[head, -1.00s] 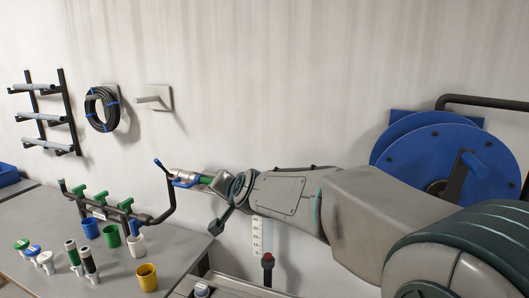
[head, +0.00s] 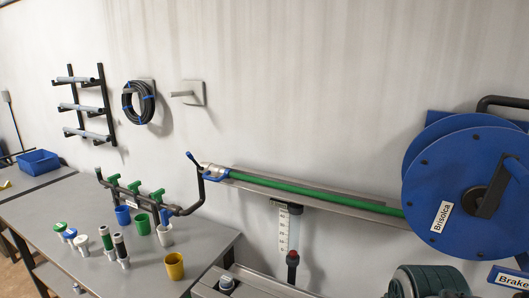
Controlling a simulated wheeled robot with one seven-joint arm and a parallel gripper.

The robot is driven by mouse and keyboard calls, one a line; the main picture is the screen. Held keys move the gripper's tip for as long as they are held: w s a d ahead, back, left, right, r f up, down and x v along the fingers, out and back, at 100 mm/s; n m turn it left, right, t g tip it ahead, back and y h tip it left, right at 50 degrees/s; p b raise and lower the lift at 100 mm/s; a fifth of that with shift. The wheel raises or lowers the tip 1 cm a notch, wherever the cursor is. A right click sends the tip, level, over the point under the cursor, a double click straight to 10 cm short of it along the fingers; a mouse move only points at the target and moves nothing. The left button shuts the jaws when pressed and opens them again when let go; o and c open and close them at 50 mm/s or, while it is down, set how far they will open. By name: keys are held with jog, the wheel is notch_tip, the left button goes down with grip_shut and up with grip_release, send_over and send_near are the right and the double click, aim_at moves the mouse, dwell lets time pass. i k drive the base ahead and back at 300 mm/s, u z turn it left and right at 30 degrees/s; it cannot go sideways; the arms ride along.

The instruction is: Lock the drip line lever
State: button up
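The green drip line (head: 310,193) runs along a grey wall rail from the reel to a metal coupling (head: 212,170) at the right end of the black manifold (head: 187,211). The coupling meets the manifold's upright pipe. A blue lever (head: 216,179) lies along the underside of the coupling. A second blue-tipped lever (head: 191,157) sticks up and left at the joint. I cannot tell from this view whether either lever is locked.
A blue reel (head: 458,175) is at the right. Blue, green, white and yellow cups (head: 174,267) and several capped fittings stand on the grey table (head: 75,215). The wall before the drip line is clear.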

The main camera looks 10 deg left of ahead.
aim_at(188, 154)
jog(key=k, duration=0.5)
jog(key=u, duration=2.5)
jog(key=i, duration=2.25)
jog(key=z, duration=2.65)
